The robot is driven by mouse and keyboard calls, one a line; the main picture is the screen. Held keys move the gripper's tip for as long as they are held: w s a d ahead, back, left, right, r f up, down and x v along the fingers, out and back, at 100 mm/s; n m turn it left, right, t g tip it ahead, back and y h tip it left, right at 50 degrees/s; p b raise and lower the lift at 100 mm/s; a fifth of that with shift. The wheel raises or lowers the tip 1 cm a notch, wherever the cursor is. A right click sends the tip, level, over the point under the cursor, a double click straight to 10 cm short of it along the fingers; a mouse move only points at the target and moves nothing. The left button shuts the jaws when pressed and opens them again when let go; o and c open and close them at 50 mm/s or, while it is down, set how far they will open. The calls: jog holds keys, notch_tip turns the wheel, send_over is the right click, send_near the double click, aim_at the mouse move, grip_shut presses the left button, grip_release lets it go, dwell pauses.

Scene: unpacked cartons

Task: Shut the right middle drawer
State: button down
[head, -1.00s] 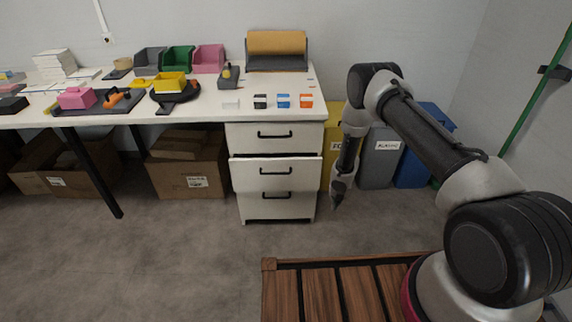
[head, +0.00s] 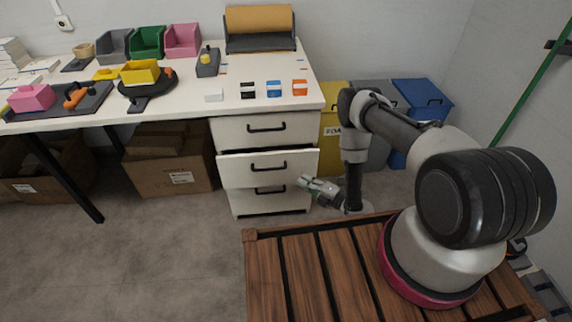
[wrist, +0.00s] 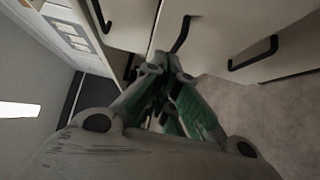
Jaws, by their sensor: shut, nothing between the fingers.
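The white drawer unit (head: 217,132) stands under the right end of the desk, with three drawers, each with a black handle. Its middle drawer (head: 235,172) juts out a little and covers the upper part of the bottom drawer (head: 242,205). The top drawer (head: 225,130) looks flush. My gripper (head: 303,182) is shut and empty, pointing left near the lower right corner of the middle drawer. In the wrist view my gripper (wrist: 167,68) is close to drawer fronts with black handles; I cannot tell whether it touches them.
Yellow (head: 333,100), grey and blue bins (head: 422,93) stand right of the drawers, behind my arm. A cardboard box (head: 170,180) sits under the desk (head: 190,112). Trays, blocks and tools lie on the desk.

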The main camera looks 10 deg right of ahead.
aim_at(286, 155)
jog(key=x, duration=0.4)
jog(key=w+d+x, duration=0.1)
jog(key=x, duration=0.7)
jog(key=shift+w+d+r, duration=0.1)
jog(key=shift+w+d, duration=0.1)
jog(key=shift+d, duration=0.05)
jog(key=shift+w, duration=0.5)
jog(key=w, duration=0.4)
jog(key=shift+w+d, duration=0.1)
jog(key=shift+w, duration=0.25)
jog(key=shift+w+r, duration=0.1)
jog(key=shift+w, duration=0.15)
jog(key=shift+r, duration=0.1)
